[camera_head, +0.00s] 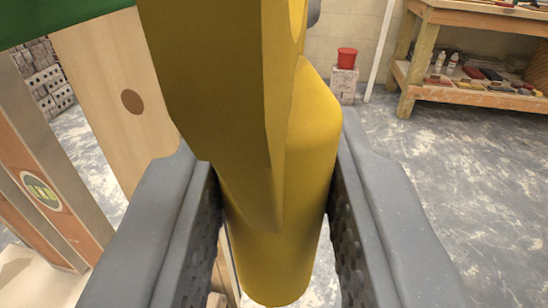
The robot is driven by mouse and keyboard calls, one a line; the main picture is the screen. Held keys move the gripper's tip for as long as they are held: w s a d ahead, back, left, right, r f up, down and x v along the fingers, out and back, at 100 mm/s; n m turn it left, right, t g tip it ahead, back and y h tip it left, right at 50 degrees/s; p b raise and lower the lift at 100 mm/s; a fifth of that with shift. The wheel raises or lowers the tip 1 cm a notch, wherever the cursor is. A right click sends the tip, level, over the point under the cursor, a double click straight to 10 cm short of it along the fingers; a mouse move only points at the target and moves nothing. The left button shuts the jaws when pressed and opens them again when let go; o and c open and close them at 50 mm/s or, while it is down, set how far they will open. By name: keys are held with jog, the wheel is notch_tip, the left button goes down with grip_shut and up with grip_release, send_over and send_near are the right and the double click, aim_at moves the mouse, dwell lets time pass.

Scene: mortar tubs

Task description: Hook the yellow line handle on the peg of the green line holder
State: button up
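The yellow line handle (265,170) stands large and close in the middle of the picture. It runs from the top edge down to a rounded lower end. My gripper (270,215) is around its lower part, with one dark ridged finger pad against each side. A green piece (50,18), which looks like part of the green line holder, crosses the top left corner behind the handle. A small part of a grey round thing (313,12) shows beside the handle at the top; I cannot tell whether it is the peg. The upper end of the handle is out of view.
A wooden board (115,95) with a dark round spot stands behind at the left. A spirit level (45,190) leans further left. The floor (460,180) at the right is clear.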

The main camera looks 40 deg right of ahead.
jog(key=shift+w+a+f, duration=0.3)
jog(key=shift+w+a, duration=0.3)
jog(key=shift+w, duration=0.1)
jog(key=shift+w+a+f, duration=0.3)
jog(key=shift+w+a, duration=0.3)
jog(key=shift+w, duration=0.05)
jog(key=shift+f, duration=0.1)
jog(key=o, duration=1.6)
jog(key=shift+o, duration=0.4)
jog(key=o, duration=0.5)
